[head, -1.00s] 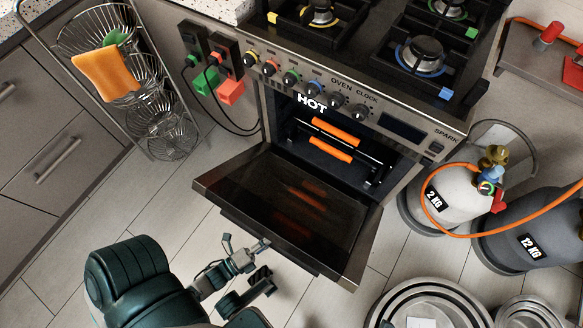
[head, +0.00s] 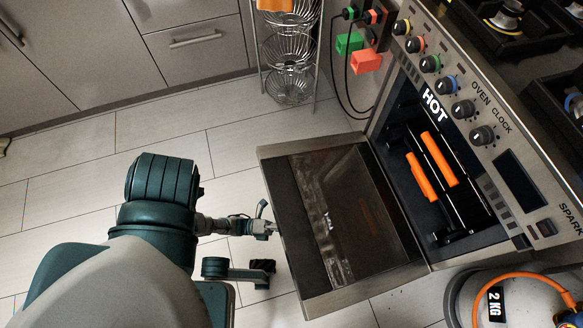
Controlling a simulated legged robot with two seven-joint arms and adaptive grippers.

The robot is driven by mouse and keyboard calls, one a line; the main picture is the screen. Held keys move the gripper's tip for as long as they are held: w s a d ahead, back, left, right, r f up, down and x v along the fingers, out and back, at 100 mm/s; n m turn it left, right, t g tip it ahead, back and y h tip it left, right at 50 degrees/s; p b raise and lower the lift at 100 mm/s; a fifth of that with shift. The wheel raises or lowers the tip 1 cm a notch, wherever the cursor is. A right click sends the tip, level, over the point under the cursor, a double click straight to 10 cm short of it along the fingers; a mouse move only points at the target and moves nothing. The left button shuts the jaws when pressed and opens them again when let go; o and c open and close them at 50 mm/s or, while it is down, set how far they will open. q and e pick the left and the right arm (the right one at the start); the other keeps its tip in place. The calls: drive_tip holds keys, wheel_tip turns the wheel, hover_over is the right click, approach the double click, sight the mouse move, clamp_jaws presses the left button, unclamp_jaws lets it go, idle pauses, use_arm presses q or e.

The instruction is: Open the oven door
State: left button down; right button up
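The oven door (head: 325,215) is swung down and stands wide open, with its dark glass inner face showing. The oven cavity (head: 425,165) is exposed, with orange-handled bars inside. My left gripper (head: 268,227) is beside the door's outer edge, at its left in the head view. Its tip is close to the edge; I cannot tell whether it touches. Its fingers are small and partly hidden, so their opening is unclear. My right gripper cannot be made out.
Knobs (head: 431,63) line the oven front panel. A grey gas cylinder (head: 500,300) with an orange hose stands at lower right. A wire basket rack (head: 290,50) stands at the top, near grey drawers (head: 195,40). The tiled floor (head: 70,185) at left is clear.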

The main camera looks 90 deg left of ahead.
use_arm(q)
drive_tip(key=shift+f, duration=0.25)
drive_tip(key=c, duration=0.8)
unclamp_jaws()
drive_tip(key=shift+c, duration=0.2)
drive_tip(key=shift+s+a+f, duration=0.1)
drive_tip(key=shift+s+f, duration=0.05)
drive_tip(key=shift+s, duration=0.25)
drive_tip(key=v, duration=0.6)
drive_tip(key=shift+s, duration=0.3)
